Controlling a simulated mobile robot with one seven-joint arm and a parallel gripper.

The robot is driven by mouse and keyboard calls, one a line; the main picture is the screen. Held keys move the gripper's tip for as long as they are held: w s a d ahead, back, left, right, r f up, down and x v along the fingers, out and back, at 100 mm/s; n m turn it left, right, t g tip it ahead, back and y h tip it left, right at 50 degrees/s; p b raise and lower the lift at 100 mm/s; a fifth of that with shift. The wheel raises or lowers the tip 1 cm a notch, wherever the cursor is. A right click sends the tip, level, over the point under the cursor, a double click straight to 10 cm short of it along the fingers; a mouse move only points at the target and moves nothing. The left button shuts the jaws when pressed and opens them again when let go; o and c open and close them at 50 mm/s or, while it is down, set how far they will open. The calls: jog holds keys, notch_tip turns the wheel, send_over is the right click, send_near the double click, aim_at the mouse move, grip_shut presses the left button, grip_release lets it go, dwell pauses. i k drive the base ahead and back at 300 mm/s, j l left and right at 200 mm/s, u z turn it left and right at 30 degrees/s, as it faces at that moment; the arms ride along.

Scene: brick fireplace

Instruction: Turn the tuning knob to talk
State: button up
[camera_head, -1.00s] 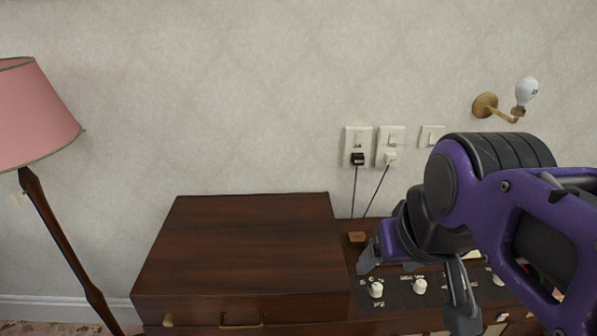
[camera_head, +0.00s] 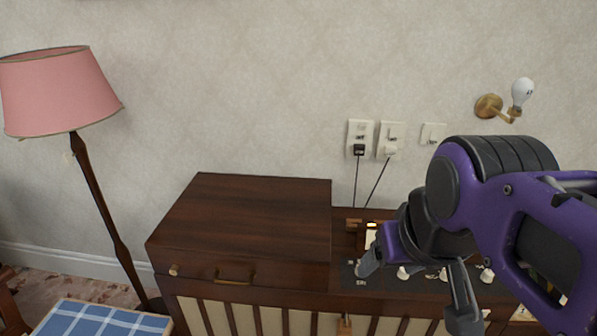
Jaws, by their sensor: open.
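A wooden cabinet (camera_head: 250,215) stands against the wall. A dark control panel (camera_head: 350,281) is set into its lower right part. Several white knobs show on it: one between my fingers (camera_head: 403,273), one partly behind the right finger (camera_head: 443,275) and one further right (camera_head: 487,276). The labels are too small to read, so I cannot tell which is the tuning knob. My gripper (camera_head: 415,293) is open and empty, fingers spread over the panel. I cannot see any finger touching a knob. My purple arm hides the panel's right part.
A pink-shaded floor lamp (camera_head: 60,92) stands at the left. A blue checked surface (camera_head: 95,320) is at the bottom left. Wall sockets with plugs (camera_head: 359,149) and cords are behind the cabinet. A brass wall light (camera_head: 489,107) is at upper right.

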aim_at(487, 276)
jog(key=k+l+u, duration=0.2)
jog(key=l+z, duration=0.15)
jog(key=z, duration=1.15)
jog(key=i+l+u, duration=0.15)
jog(key=l, duration=0.15)
jog(key=i+l+u, duration=0.15)
jog(key=l, duration=0.15)
jog(key=k, duration=0.55)
jog(key=i, duration=0.55)
jog(key=k+l+u, duration=0.15)
jog(key=l, duration=0.15)
jog(key=k+l+u, duration=0.15)
jog(key=l, duration=0.2)
jog(key=i, duration=0.05)
